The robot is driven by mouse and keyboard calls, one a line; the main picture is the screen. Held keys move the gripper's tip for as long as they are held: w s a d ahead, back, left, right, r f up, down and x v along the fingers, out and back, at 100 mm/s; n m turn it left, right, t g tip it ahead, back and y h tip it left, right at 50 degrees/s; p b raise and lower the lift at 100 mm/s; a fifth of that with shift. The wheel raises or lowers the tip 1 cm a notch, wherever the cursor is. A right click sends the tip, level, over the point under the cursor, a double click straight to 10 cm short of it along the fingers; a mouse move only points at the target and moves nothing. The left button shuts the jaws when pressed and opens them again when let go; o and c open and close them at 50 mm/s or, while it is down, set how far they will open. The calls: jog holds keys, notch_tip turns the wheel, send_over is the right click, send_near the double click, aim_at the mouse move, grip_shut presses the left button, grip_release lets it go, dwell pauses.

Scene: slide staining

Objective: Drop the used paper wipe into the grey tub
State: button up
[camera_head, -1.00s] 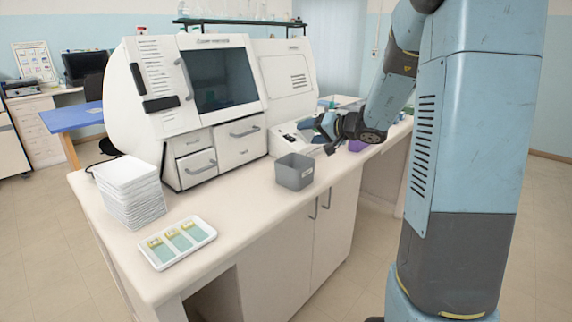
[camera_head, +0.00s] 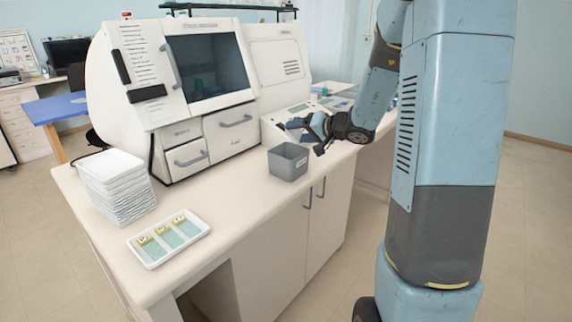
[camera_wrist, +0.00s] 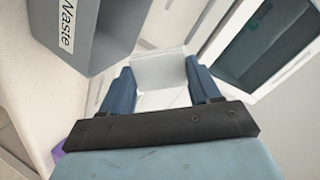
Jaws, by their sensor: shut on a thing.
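The grey tub (camera_head: 288,162) stands on the counter near its front edge, upright, with a pale label. It also shows at the upper left of the wrist view (camera_wrist: 104,30), with its "Waste" label readable. My gripper (camera_head: 312,128) is behind and right of the tub in the head view, above the counter. In the wrist view my gripper (camera_wrist: 162,84) is shut on the white paper wipe (camera_wrist: 158,71), which spans between the blue fingertips. The wipe is to the side of the tub, not over it. I cannot make out the wipe in the head view.
A large white staining machine (camera_head: 205,85) stands behind the tub. A stack of white trays (camera_head: 117,187) and a white tray with slides (camera_head: 168,238) are at the left of the counter. The counter between the slides and tub is clear.

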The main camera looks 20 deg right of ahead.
jog(key=o, duration=1)
jog(key=shift+s+d, duration=0.1)
jog(key=v, duration=1.3)
jog(key=shift+s+d, duration=0.25)
